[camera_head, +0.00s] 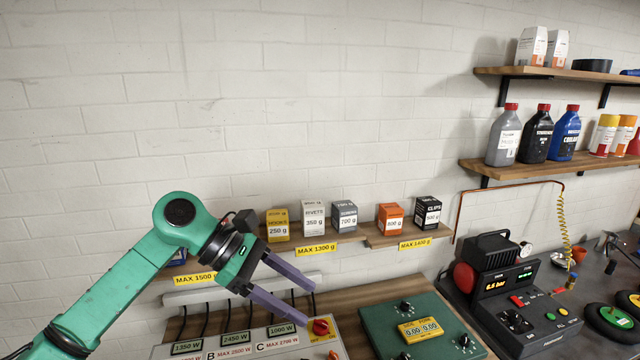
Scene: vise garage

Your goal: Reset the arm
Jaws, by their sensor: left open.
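My left gripper (300,301) is open and empty, at the end of my green left arm (125,270) that comes in from the lower left. Its two purple fingers point down and right, above a power panel (290,347) with watt labels. The fingertips show close to a red knob (320,327) on that panel; whether they touch it I cannot tell. My right gripper is not in view.
Small weight-marked boxes, such as the orange one (390,219), stand on low wall shelves. A green timer panel (425,330) and a black compressor unit (515,300) stand on the bench. The wall above my arm is clear.

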